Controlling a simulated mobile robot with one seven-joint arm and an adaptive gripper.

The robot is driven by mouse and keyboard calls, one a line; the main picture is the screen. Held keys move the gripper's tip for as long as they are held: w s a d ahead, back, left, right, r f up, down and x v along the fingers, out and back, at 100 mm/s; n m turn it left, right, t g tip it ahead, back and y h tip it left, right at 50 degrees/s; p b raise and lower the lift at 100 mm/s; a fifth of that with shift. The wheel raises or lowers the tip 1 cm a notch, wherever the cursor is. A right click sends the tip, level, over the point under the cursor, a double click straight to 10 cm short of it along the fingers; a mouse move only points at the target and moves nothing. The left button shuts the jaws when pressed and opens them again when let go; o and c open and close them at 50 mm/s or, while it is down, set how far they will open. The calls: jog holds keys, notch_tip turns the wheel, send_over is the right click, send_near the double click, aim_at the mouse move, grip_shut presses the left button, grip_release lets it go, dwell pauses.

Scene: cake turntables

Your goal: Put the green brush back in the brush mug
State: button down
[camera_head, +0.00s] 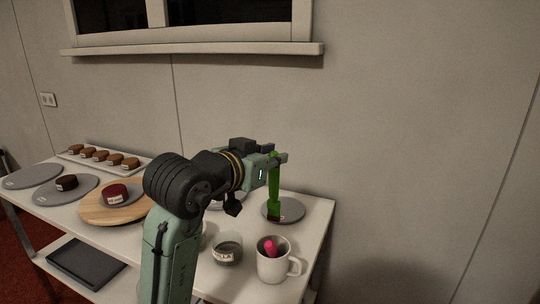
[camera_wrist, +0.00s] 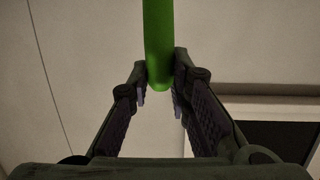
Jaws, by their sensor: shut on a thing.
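My gripper (camera_head: 281,157) is shut on the green brush (camera_head: 273,188). The brush hangs upright with its dark end down, in front of or above a grey round turntable at the right of the table. In the wrist view the green brush (camera_wrist: 158,45) sits between the two fingertips (camera_wrist: 160,86). The white brush mug (camera_head: 270,266) stands at the table's front right, handle to the right. A pink brush end (camera_head: 270,247) shows inside it. The brush is apart from the mug and behind it in the picture.
A grey turntable (camera_head: 292,209) is behind the mug. A wooden turntable (camera_head: 95,212) with a dark red cake and a tray (camera_head: 140,165) of small cakes lie further left. The wall is behind.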

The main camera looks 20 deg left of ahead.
aim_at(272, 214)
jog(key=shift+f+b, duration=4.5)
jog(key=shift+f, duration=1.55)
jog(key=shift+f+b, duration=0.9)
jog(key=shift+f, duration=0.25)
jog(key=c, duration=1.8)
grip_release()
jog(key=o, duration=0.4)
jog(key=shift+r, duration=0.1)
jog(key=shift+r, duration=0.1)
